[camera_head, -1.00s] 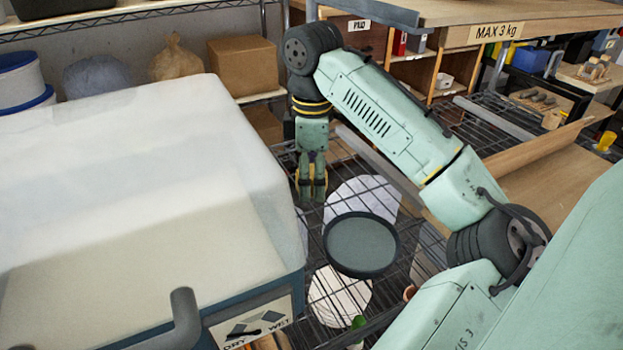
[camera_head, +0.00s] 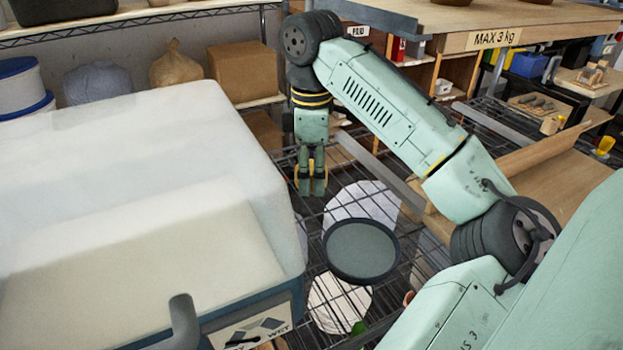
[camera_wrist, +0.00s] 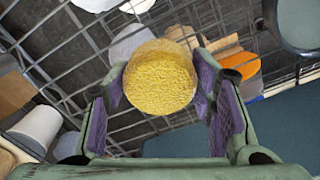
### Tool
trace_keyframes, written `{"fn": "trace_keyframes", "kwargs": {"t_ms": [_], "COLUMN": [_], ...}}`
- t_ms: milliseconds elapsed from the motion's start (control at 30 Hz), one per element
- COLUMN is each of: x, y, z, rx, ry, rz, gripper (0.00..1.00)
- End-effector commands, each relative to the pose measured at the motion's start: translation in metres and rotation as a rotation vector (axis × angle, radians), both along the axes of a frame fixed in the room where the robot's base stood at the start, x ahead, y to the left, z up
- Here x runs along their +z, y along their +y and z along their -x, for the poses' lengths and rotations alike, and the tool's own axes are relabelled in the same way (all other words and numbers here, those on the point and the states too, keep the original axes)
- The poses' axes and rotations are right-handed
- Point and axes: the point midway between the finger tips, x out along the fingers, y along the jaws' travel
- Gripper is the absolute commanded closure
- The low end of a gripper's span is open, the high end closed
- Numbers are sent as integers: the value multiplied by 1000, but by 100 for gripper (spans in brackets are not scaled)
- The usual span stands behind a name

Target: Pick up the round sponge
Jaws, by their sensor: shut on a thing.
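The round sponge (camera_wrist: 160,78) is yellow and porous. In the wrist view it sits between the purple-padded fingers of my gripper (camera_wrist: 160,92), which is shut on it. In the head view my gripper (camera_head: 311,190) points straight down over the wire rack, to the right of the big white-topped box. The sponge is mostly hidden by the fingers there. I cannot tell from the head view how far it is above the rack.
The white-topped box (camera_head: 150,200) stands close on the left. A wooden shelf marked MAX 3 kg (camera_head: 495,38) is at the upper right.

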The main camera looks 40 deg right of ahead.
Motion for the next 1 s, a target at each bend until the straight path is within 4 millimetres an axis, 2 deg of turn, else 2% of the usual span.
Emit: {"fn": "trace_keyframes", "kwargs": {"t_ms": [67, 600, 800, 1000], "x": [13, 21, 24, 26], "y": [0, 28, 35, 38], "z": [0, 120, 146, 155], "rx": [-1, -3, -3, 0], "ry": [-1, 1, 1, 0], "rz": [3, 2, 1, 0], "gripper": [69, 69, 69, 69]}}
